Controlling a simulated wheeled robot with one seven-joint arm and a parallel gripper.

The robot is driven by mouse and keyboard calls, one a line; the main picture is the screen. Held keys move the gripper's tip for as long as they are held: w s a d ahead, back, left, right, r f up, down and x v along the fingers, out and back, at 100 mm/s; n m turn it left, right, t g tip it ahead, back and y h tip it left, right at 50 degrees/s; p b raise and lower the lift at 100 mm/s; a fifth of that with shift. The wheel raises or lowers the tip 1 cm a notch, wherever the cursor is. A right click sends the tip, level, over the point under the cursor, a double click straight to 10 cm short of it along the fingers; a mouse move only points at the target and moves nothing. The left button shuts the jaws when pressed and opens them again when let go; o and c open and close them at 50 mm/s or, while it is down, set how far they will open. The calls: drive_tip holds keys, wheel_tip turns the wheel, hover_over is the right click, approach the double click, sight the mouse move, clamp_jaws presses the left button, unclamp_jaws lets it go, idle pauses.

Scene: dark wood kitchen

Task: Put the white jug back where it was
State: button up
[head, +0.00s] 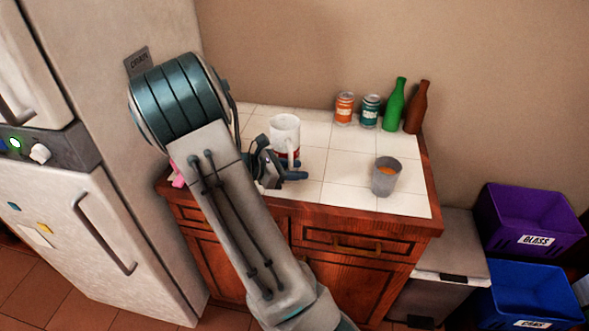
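The white jug (284,130) is upright over the white tiled counter (335,165), its handle facing me. A red patch shows under its base; I cannot tell what it is, or whether the jug touches the counter. My gripper (294,168) is at the jug's lower near side, by the handle, with dark fingers pointing right. My arm covers the counter's left front. The frame does not show clearly whether the fingers are closed on the handle or only beside it.
An orange can (344,108), a teal can (370,111), a green bottle (394,106) and a brown bottle (416,108) stand along the back wall. A grey cup (385,177) with orange contents stands at the front right. The fridge (85,205) is left.

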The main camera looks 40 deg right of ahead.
drive_tip(key=shift+r, duration=0.15)
drive_tip(key=v, duration=1.2)
drive_tip(key=s+a+r+m+t+y, duration=0.2)
drive_tip(key=s+a+m+t+y, duration=0.1)
drive_tip(key=s+a+m+y, duration=0.3)
drive_tip(key=s+a+r+m+t+y, duration=0.2)
drive_tip(key=s+a+m+t+y, duration=0.1)
drive_tip(key=s+a+m+y, duration=0.4)
drive_tip(key=s+a+m, duration=0.2)
drive_tip(key=s, duration=0.1)
drive_tip(key=shift+s+r, duration=0.35)
drive_tip(key=shift+r, duration=0.05)
